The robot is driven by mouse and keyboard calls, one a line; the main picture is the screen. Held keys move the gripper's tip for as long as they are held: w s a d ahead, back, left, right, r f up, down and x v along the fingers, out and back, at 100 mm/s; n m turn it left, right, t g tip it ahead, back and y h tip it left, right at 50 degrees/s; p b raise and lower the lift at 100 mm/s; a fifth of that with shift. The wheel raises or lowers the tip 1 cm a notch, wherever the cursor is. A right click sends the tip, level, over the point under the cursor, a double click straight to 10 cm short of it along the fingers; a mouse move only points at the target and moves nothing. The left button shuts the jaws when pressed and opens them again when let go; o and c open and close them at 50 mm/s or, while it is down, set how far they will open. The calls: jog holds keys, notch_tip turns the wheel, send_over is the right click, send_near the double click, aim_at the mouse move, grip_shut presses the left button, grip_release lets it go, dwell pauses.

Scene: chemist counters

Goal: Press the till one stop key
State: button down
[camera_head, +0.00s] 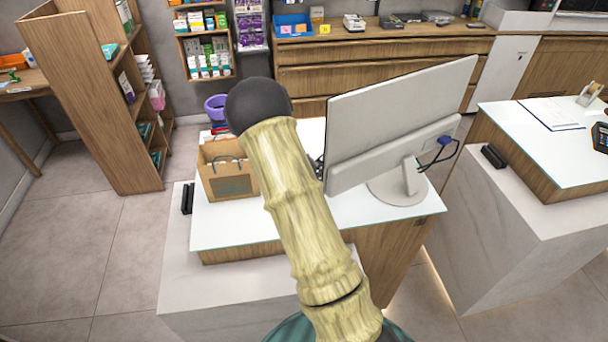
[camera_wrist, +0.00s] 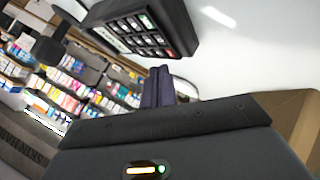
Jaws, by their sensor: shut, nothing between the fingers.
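A black keypad device (camera_wrist: 140,30) with rows of pale keys is at the top of the wrist view, tilted in the picture. A small reddish mark shows on a key (camera_wrist: 170,53) near its lower right corner; key labels are too small to read. My gripper (camera_wrist: 160,72) is shut and empty, its dark fingertips just below the keypad in the picture, apparently apart from it. In the head view, my arm hides the gripper, and a dark keyed edge (camera_head: 318,167) shows only partly between my arm and the monitor.
A large monitor (camera_head: 395,120) stands on the white counter (camera_head: 400,213), close right of my arm. A paper bag (camera_head: 228,172) stands left of it. A second counter (camera_head: 500,118) is at right. Shelves (camera_wrist: 85,85) of boxes are behind. Floor at left is clear.

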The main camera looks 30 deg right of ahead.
jog(key=r+p, duration=0.2)
jog(key=r, duration=0.1)
jog(key=r+p, duration=0.1)
jog(key=r, duration=0.1)
jog(key=shift+s+a, duration=0.15)
jog(key=shift+a, duration=0.2)
dwell(0.6)
jog(key=s+a+r+g+y, duration=0.2)
jog(key=s+a, duration=0.3)
jog(key=s, duration=0.3)
jog(key=s+a+r+m+g+y, duration=0.1)
jog(key=s+a+r+g+y, duration=0.1)
jog(key=s+a+r, duration=0.3)
jog(key=s+a+r+m+g+y, duration=0.1)
jog(key=s+a+r+y, duration=0.1)
jog(key=s+a, duration=0.5)
jog(key=s+r, duration=0.1)
jog(key=s, duration=0.5)
jog(key=shift+r+g+y+b, duration=0.3)
jog(key=shift+r+g, duration=0.05)
jog(key=shift+g, duration=0.05)
jog(key=shift+w, duration=0.1)
